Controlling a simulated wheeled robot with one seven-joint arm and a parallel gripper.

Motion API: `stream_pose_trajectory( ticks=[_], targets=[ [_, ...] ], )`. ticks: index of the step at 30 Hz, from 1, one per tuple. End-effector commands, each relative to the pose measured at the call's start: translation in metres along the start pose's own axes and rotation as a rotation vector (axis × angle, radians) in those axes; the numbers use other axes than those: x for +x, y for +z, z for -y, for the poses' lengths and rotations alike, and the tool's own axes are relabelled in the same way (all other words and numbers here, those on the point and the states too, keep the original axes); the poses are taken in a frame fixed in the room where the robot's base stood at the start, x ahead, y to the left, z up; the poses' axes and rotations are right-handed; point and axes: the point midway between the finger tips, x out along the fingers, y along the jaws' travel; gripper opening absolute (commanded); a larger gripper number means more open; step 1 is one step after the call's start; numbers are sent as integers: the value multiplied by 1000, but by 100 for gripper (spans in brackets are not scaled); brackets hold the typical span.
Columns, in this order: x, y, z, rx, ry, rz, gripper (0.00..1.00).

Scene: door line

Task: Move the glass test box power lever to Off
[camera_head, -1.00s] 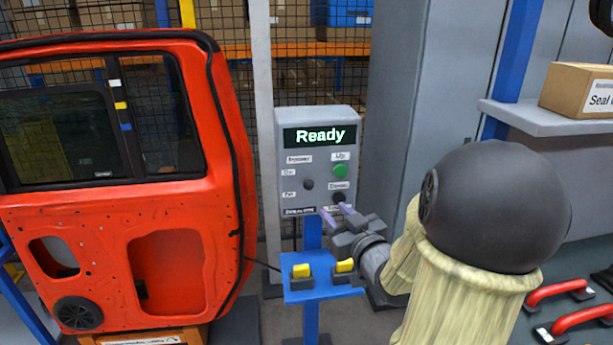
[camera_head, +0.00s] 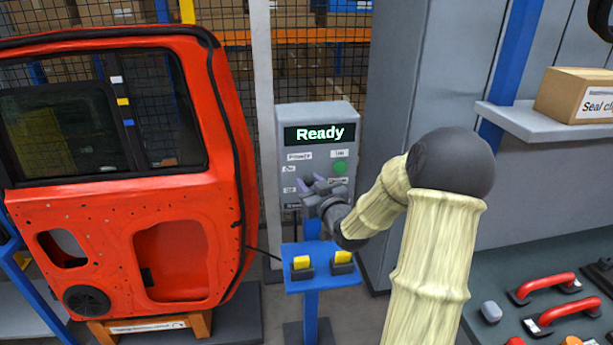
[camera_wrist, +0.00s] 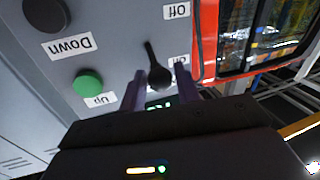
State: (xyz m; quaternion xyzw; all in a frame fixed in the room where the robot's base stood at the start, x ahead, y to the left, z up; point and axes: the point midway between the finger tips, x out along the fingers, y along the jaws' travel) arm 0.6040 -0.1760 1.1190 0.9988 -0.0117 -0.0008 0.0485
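The "Off" label (camera_wrist: 176,11) lies beyond the stem. My gripper (camera_wrist: 162,72) is open, with one purple finger on each side of the knob; I cannot tell whether they touch it. In the head view my gripper (camera_head: 311,182) is in front of the box and hides the lever.
The green Up button (camera_wrist: 88,82) and black Down button (camera_wrist: 46,14) are on the same panel. A blue stand (camera_head: 322,281) with two yellow-topped parts is below my gripper. The red door (camera_head: 170,200) is close on the left; a grey cabinet (camera_head: 415,90) is on the right.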

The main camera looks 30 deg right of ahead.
Motion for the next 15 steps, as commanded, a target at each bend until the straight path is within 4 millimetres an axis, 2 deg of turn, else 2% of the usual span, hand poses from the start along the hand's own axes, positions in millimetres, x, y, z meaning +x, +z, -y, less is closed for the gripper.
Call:
stream_pose_trajectory(
  ticks=[3,6,15],
  targets=[
    [16,-1,0,1,-1,-1,32],
    [24,-1,0,1,-1,0,32],
    [26,0,0,0,0,0,32]
  ],
)
